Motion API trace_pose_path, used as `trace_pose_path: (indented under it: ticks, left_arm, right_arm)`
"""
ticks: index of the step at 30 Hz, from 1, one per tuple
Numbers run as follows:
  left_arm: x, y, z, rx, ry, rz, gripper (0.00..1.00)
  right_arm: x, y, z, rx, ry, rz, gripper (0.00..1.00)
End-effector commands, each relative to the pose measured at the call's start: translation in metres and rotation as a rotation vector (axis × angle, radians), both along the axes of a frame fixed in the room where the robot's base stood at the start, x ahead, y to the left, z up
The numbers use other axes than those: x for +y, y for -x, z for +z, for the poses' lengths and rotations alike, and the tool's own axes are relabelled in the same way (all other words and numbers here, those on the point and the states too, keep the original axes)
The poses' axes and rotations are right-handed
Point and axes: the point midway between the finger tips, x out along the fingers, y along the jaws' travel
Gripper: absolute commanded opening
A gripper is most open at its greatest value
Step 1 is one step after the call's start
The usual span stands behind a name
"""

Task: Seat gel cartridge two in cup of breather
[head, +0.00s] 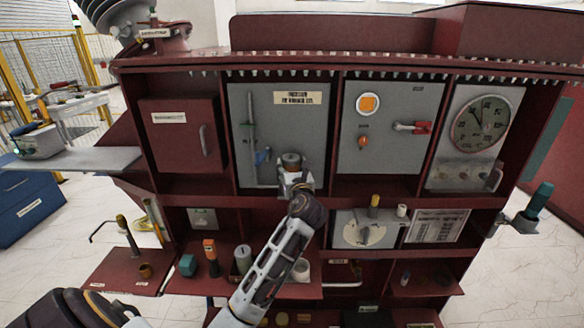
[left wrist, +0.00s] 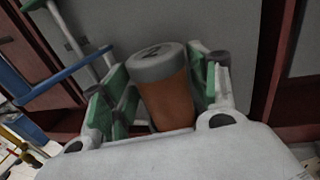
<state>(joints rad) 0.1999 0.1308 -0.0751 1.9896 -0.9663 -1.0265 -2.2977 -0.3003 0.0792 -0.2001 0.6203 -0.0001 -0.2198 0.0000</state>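My left gripper (head: 296,176) is in front of the grey panel (head: 310,130) of the second upper bay. In the left wrist view its green-padded fingers (left wrist: 162,95) are on both sides of an orange-brown cartridge (left wrist: 165,100) and appear closed on it. The cartridge is held upright, slightly tilted, with a grey cap bearing a dark, unreadable mark; the cap also shows in the head view (head: 291,160). A vertical pipe (head: 250,125) with a blue fitting (head: 262,157) is left of the gripper. I cannot clearly make out the breather's cup. My right gripper is out of view.
A lower shelf holds a teal block (head: 188,265), an orange-and-black item (head: 211,260), a grey cylinder (head: 243,260) and a white cup-like piece (head: 301,270). Red dividers bound the bay. A red door (head: 180,140) is at left, a gauge (head: 482,123) at right.

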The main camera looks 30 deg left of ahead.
Motion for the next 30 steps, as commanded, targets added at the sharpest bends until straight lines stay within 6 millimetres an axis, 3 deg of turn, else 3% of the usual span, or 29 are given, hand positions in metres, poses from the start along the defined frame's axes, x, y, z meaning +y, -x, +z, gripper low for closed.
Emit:
trace_pose_path:
  ticks: [3,17,30]
  left_arm:
    - [0.0,0.0,0.0,0.0,0.0,0.0,0.76]
    - [-0.001,0.001,0.002,-0.001,0.002,0.0,0.76]
    - [-0.033,0.036,0.001,-0.001,0.002,-0.002,0.76]
  right_arm:
    - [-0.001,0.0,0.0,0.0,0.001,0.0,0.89]
    - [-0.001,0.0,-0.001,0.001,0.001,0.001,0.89]
    - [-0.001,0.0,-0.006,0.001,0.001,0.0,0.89]
